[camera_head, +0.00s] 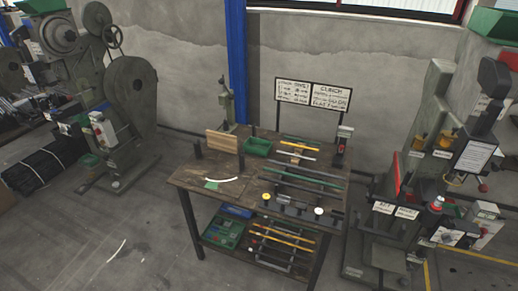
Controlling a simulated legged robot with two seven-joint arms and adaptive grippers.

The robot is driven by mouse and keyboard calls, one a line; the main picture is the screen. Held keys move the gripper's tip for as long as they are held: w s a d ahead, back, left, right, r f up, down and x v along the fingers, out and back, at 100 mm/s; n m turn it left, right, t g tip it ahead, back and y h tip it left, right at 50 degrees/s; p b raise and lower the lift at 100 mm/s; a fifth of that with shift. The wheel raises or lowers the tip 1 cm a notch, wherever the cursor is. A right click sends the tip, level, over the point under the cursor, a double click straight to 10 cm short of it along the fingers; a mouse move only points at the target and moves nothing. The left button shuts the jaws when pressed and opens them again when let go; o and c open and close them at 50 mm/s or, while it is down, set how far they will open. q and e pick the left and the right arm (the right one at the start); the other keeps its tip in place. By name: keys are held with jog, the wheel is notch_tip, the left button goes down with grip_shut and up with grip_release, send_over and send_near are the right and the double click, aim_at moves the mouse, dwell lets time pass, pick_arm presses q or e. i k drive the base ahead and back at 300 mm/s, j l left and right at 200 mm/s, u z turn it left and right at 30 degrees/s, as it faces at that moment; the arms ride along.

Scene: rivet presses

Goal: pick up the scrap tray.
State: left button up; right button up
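I cannot tell for sure which thing is the scrap tray. A small green open tray (258,147) sits at the back of the wooden workbench (196,175), right of an upright wooden board. A larger green tray (222,234) with small dark contents sits on the bench's lower shelf at the left. Neither of my grippers shows in the head view, and nothing is seen touching either tray.
Rods and bars (305,178) lie across the bench's right half. A sign (313,95) stands behind the bench. Dark presses stand at left (130,95) and right (420,150). A blue column (237,60) rises behind. The floor (130,225) in front left is mostly clear.

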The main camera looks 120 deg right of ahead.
aim_at(257, 147)
jog(key=z, duration=4)
jog(key=i+j, duration=0.2)
jog(key=i, duration=0.3)
